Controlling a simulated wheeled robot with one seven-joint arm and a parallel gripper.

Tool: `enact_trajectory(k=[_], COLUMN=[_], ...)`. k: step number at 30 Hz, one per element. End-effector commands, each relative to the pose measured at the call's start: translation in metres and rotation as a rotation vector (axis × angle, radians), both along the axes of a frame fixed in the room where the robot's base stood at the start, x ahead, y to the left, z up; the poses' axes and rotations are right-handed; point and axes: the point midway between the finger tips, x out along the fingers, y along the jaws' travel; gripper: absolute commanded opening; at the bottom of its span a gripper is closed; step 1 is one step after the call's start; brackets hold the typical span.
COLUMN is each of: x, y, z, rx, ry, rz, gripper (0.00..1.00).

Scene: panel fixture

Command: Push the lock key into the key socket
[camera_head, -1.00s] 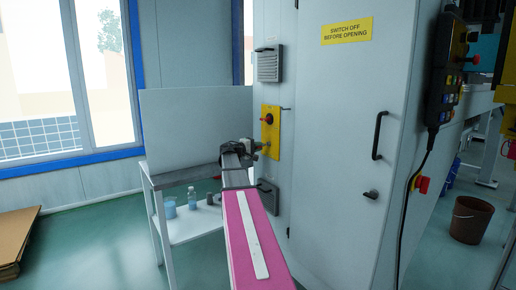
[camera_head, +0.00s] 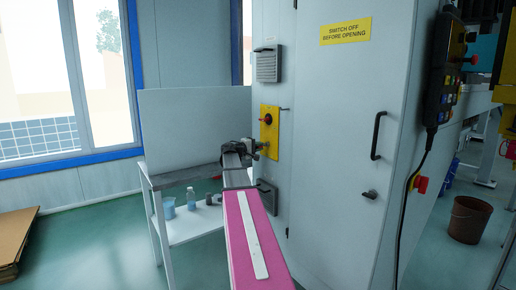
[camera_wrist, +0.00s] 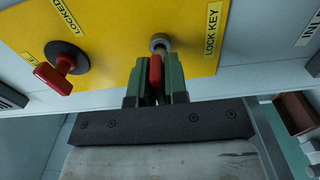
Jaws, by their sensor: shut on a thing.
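The yellow panel (camera_head: 269,125) is on the left side face of the grey cabinet. In the wrist view the panel (camera_wrist: 120,35) bears a "LOCK KEY" label and the metal key socket (camera_wrist: 160,41). My gripper (camera_wrist: 156,82), with green fingers, is shut on the red lock key (camera_wrist: 155,70). The key's head is between the fingers, and its far end is at the socket; how deep it sits, I cannot tell. In the head view my gripper (camera_head: 257,148) is at the panel's lower part, and the key is too small to make out.
A red switch handle (camera_wrist: 55,74) on a black knob is left of the socket in the wrist view, by a "LOCKED" label. A vent (camera_head: 268,64) is above the panel and a dark box (camera_head: 267,196) below. A white table (camera_head: 175,235) stands left.

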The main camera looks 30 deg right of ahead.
Motion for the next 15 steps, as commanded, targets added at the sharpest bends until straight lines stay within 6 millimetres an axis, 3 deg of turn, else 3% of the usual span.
enact_trajectory(k=[15], x=[0.0012], y=[-0.0097], z=[0.0000], rx=[0.000], ry=[0.000], rz=[0.001], gripper=[0.00])
